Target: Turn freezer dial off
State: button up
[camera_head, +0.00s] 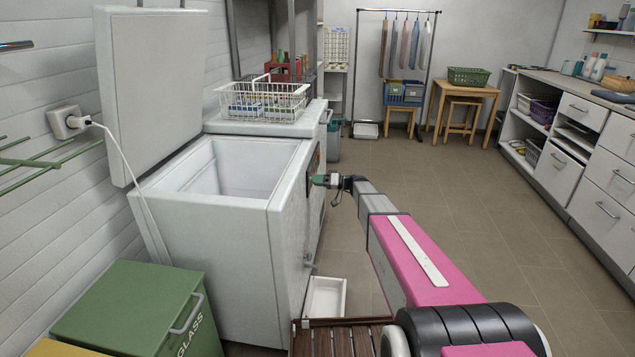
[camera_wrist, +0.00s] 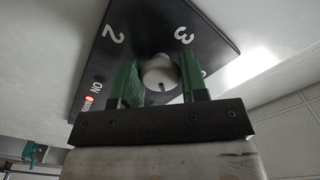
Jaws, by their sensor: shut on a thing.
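The white chest freezer (camera_head: 240,250) stands at the left in the head view with its lid (camera_head: 160,95) raised. The black dial panel (camera_wrist: 215,40) fills the upper wrist view, with white numbers 2 and 3, the word ON and a lit red light (camera_wrist: 90,98). The pale round dial (camera_wrist: 160,74) sits between the green fingers of my gripper (camera_wrist: 159,66), with a small dark mark low on its face. In the head view my gripper (camera_head: 324,180) is at the freezer's right face and the dial is hidden. The fingers are shut on the dial.
A white wire basket (camera_head: 263,102) rests behind the freezer opening. A green bin (camera_head: 140,310) stands at front left, and a white tray (camera_head: 326,297) lies on the floor by the freezer. The tiled floor (camera_head: 455,220) to the right is clear up to the counter (camera_head: 560,100).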

jog(key=shift+f+n, duration=0.1)
jog(key=shift+n, duration=4.1)
jog(key=shift+d, duration=0.1)
jog(key=o, duration=0.9)
jog(key=shift+w, duration=0.1)
jog(key=s+d, duration=0.2)
jog(key=d, duration=0.8)
jog(key=shift+d, duration=0.3)
